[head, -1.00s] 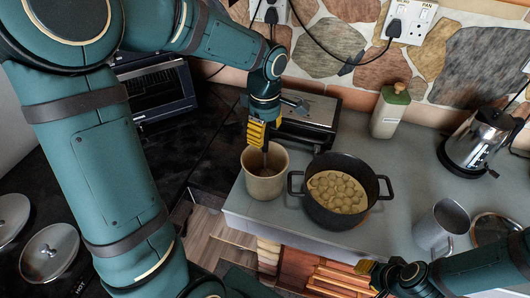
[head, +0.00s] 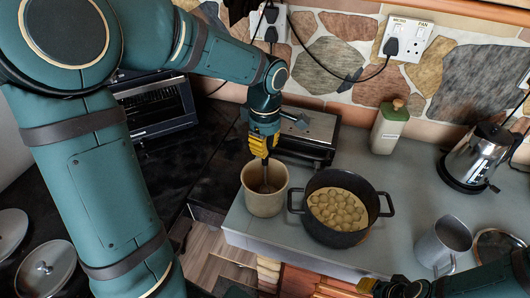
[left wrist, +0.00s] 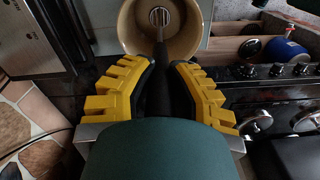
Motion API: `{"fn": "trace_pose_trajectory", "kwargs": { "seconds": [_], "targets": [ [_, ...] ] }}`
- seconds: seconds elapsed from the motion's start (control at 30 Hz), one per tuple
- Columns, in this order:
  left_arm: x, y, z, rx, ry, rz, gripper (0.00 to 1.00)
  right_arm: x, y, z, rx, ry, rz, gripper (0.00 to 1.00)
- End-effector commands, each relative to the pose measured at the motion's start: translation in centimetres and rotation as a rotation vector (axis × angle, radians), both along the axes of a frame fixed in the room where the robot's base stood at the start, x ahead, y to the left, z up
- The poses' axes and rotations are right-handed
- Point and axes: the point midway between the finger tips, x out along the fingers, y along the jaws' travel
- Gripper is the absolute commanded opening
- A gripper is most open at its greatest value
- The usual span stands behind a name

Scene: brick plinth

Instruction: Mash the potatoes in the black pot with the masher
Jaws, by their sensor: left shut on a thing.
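The black pot (head: 338,236) stands on the grey counter, with several round, pale potatoes (head: 338,208) whole inside. A beige crock (head: 263,201) stands left of it. The masher (head: 265,178) stands in the crock; its metal shaft shows in the head view. In the left wrist view its metal head (left wrist: 160,16) lies inside the crock (left wrist: 187,40). My left gripper (head: 263,152) is above the crock, shut on the masher's dark handle; its yellow fingers (left wrist: 163,88) flank the handle in the wrist view. My right gripper (head: 372,287) is partly in view at the bottom edge, its jaws unclear.
A metal mug (head: 442,244) and a kettle (head: 480,158) stand right of the pot. A steel appliance (head: 305,133) is behind the crock. Metal lids (head: 47,265) lie at far left. The counter's front edge is close to the pot.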

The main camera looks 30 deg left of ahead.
Motion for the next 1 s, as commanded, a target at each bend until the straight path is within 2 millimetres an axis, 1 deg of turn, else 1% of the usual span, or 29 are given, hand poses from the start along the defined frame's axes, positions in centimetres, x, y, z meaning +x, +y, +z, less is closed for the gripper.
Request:
{"fn": "trace_pose_trajectory", "kwargs": {
  "seconds": [0.03, 0.1, 0.3, 0.47, 0.57, 1.0],
  "targets": [
    [0.1, 0.0, 1.1, 0.000, -0.007, 0.000, 0.00, 0.0, 0.0, 0.2, 0.000, 0.000, 0.000, 0.34],
    [0.1, 0.0, 2.5, 0.001, -0.007, 0.000, 0.00, 0.0, 0.0, 0.3, 0.001, 0.000, 0.000, 0.34],
    [0.1, 0.0, 6.2, 0.000, -0.005, 0.000, 0.00, 0.0, 0.0, 0.7, 0.001, 0.000, 0.000, 0.34],
    [0.1, 0.0, 8.2, 0.001, -0.004, 0.000, 0.00, 0.0, 0.0, 1.1, 0.002, 0.000, 0.000, 0.34],
    [0.0, 0.0, 9.2, 0.001, -0.003, -0.001, 0.00, 0.0, 0.0, 1.6, 0.002, 0.000, 0.000, 0.34],
    [0.0, 0.0, 13.4, 0.001, -0.002, 0.000, 0.00, 0.0, 0.0, 5.0, 0.002, 0.000, 0.000, 0.34]
  ]
}}
